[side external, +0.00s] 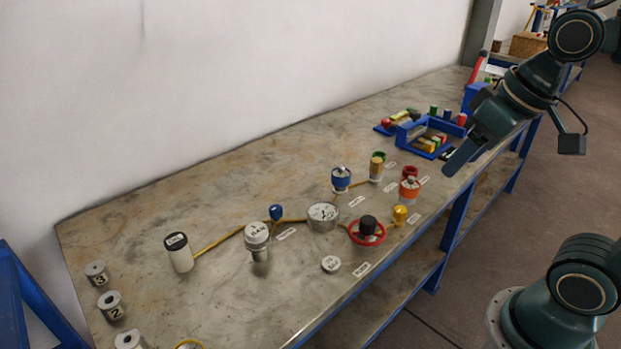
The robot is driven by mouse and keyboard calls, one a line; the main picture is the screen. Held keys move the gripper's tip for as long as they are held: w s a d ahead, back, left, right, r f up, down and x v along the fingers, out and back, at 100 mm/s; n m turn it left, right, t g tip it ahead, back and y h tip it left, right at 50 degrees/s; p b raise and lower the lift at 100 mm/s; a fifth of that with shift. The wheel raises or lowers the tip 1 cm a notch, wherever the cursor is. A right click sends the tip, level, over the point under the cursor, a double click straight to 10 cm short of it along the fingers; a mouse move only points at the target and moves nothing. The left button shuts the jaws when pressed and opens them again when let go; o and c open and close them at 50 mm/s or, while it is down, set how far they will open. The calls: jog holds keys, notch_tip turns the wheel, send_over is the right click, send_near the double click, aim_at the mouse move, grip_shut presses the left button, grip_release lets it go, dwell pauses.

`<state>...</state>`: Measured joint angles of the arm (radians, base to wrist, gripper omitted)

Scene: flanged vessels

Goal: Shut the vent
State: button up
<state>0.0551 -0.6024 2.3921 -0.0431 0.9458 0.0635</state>
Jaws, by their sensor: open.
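Several small fittings stand on the metal bench, joined in part by yellow pipe, with white tags too small to read, so I cannot tell which one is the vent. A red handwheel (367,238) with a dark hub lies near the front edge. A yellow fitting (399,214) is to its right, and a small blue knob (276,212) sits on the yellow pipe at left. An orange-and-white vessel (409,190) and a blue-and-white vessel (341,180) stand behind. My gripper (463,158) is open and empty above the bench's right edge, apart from all fittings.
A blue tray (402,142) with coloured pieces lies near my gripper. A silver-topped vessel (257,238), a round gauge (322,216) and a white cylinder (180,254) occupy the middle. Numbered cylinders (111,304) stand at left. The bench's back left is clear.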

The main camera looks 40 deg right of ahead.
jog(key=w+d+m+g, duration=0.2)
jog(key=w+d+m, duration=0.1)
jog(key=w, duration=0.5)
jog(key=m+g+y, duration=0.2)
jog(key=m+g, duration=0.1)
jog(key=g, duration=0.1)
send_over(401, 209)
jog(key=w+a, duration=0.2)
jog(key=a, duration=0.1)
jog(key=w+d+x, duration=0.1)
jog(key=x, duration=0.8)
jog(key=w+d+f+m+g+y, duration=0.1)
jog(key=w+d+f+m, duration=0.1)
jog(key=d+f, duration=0.5)
jog(key=shift+d+f+g, duration=0.35)
jog(key=shift+f+g, duration=0.05)
jog(key=shift+f, duration=0.1)
jog(key=shift+f, duration=0.1)
jog(key=x, duration=1.3)
jog(key=shift+a+f, duration=0.2)
jog(key=shift+a, duration=0.05)
